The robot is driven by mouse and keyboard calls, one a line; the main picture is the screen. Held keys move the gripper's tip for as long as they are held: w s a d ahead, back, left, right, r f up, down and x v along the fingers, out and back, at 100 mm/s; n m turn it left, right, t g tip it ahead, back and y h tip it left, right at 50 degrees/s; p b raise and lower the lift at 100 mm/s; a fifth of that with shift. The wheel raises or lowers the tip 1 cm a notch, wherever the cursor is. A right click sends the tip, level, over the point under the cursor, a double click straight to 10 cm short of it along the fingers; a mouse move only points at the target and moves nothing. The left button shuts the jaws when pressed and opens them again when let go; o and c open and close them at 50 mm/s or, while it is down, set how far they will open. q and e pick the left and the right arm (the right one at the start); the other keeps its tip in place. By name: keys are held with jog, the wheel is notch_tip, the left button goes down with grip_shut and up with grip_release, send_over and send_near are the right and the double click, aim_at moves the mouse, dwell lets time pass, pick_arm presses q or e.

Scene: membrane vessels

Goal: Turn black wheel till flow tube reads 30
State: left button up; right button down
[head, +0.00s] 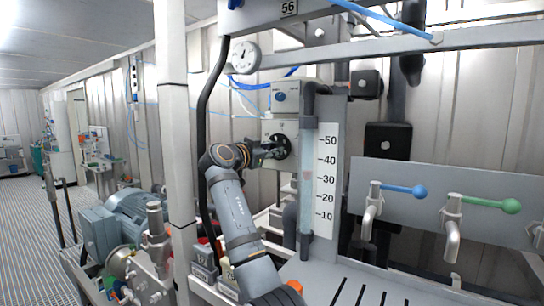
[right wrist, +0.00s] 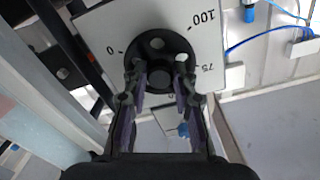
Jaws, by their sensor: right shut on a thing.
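The black wheel (head: 284,143) is on a pale panel left of the flow tube. In the right wrist view the wheel (right wrist: 159,38) fills the top middle, in front of a white dial plate (right wrist: 106,28) marked 0, 75 and 100. My right gripper (head: 268,150) is at the wheel; in the wrist view its fingers (right wrist: 160,80) lie either side of the hub, shut on the wheel. The clear flow tube (head: 307,205) stands upright beside a white scale (head: 326,205) marked 10 to 50. A faint reddish mark in it is near 30; its exact reading is unclear. My left gripper is not in view.
A white post (head: 176,130) and a black hose (head: 202,130) stand left of my right arm. A round gauge (head: 244,57) and a small box with a blue knob (head: 280,97) are above the wheel. Taps with blue (head: 419,190) and green (head: 511,206) handles project at right.

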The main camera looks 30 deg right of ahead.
jog(key=shift+f+m, duration=0.1)
jog(key=shift+m, duration=0.4)
dwell(0.3)
jog(key=c, duration=1.1)
grip_release()
jog(key=shift+a, duration=0.1)
jog(key=v, duration=1.2)
